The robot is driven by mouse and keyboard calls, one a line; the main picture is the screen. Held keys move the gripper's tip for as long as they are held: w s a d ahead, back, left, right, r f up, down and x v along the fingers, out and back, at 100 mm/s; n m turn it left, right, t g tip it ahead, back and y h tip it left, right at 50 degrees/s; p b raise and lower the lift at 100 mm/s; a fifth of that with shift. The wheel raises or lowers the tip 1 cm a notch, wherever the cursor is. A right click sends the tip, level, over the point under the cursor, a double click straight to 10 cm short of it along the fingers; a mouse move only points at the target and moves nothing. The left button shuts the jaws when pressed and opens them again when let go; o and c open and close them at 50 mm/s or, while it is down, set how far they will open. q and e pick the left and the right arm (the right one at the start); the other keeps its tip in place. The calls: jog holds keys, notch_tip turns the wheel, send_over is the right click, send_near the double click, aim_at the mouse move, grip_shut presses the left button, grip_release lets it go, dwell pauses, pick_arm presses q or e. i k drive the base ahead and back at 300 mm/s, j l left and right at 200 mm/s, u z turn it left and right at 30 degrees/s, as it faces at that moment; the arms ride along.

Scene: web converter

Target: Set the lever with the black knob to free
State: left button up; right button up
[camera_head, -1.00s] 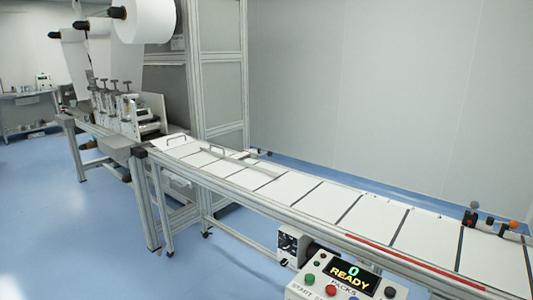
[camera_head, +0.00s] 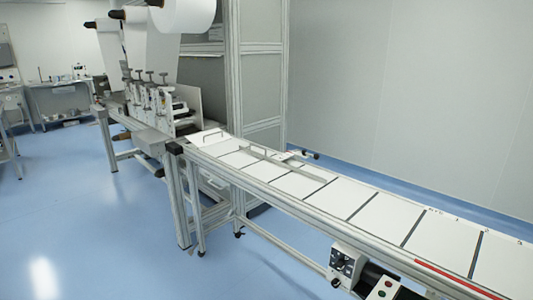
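No lever that I can surely name as the one with the black knob shows now. A small dark fitting (camera_head: 311,154) sticks out at the far side of the conveyor (camera_head: 262,194), by the guide rails. It is too small to tell whether it is a lever or how it is set. Neither of my grippers is in view.
The web machine (camera_head: 155,98) with a large white roll (camera_head: 183,15) stands at the conveyor's far left end. A grey control box (camera_head: 346,262) and part of a button panel (camera_head: 390,289) are at the near side, bottom right. The blue floor (camera_head: 95,215) at left is clear.

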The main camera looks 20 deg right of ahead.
aim_at(315, 157)
jog(key=i+j, duration=0.1)
jog(key=i, duration=0.3)
jog(key=i+j, duration=0.15)
jog(key=i, duration=0.3)
